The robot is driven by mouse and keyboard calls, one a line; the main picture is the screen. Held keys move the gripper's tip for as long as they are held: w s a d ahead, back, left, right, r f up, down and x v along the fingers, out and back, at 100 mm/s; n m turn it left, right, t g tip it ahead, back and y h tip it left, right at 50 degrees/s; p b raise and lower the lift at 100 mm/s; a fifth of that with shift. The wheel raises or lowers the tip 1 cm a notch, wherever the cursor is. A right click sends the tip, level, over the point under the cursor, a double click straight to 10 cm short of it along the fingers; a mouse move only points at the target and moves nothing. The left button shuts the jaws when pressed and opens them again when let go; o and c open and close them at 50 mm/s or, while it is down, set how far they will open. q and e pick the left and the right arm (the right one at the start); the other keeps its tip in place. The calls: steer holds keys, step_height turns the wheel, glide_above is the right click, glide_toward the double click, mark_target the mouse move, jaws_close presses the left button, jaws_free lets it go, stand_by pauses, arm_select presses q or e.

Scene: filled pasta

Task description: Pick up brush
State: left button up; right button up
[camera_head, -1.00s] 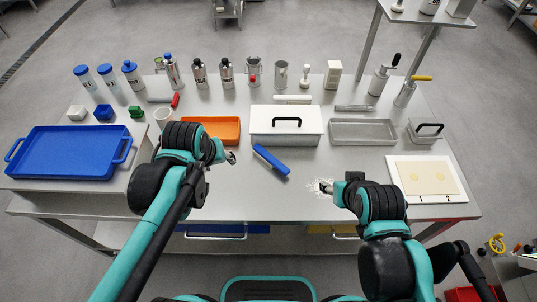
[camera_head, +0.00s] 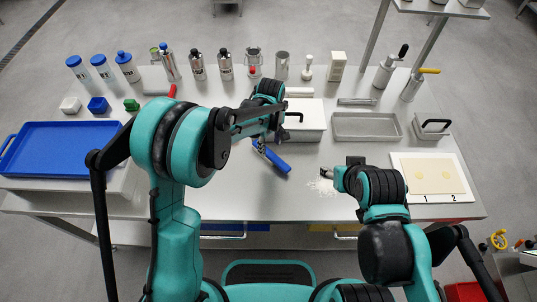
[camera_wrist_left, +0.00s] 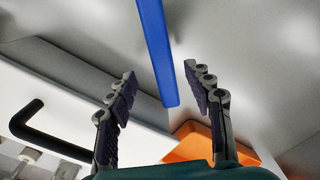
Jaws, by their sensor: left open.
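The blue brush (camera_head: 274,161) lies at a slant on the grey table, in front of the white lidded box. In the left wrist view the long blue brush (camera_wrist_left: 155,45) runs between the fingers, its near end not gripped. My left gripper (camera_head: 259,143) reaches over the table at the brush's upper left end. Its two fingers are spread apart in the left wrist view (camera_wrist_left: 160,72), with nothing held. My right gripper (camera_head: 324,173) is low over the table, to the right of the brush, beside a patch of white flour (camera_head: 322,188); its jaws are too small to judge.
The white box (camera_head: 311,132) with a black handle stands close behind the brush. An orange tray (camera_wrist_left: 200,145) shows near the left gripper. A grey tray (camera_head: 366,138) and a board with dough (camera_head: 410,190) are to the right, a blue tray (camera_head: 60,170) to the left.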

mark_target(268, 152)
arm_select(q)
steer(key=f, duration=0.2)
steer(key=f+b, duration=0.1)
steer(key=f, duration=0.1)
steer(key=f+b, duration=0.1)
steer(key=shift+a+f, duration=0.25)
steer(key=shift+f, duration=0.15)
steer(key=shift+r, duration=0.1)
jaws_close()
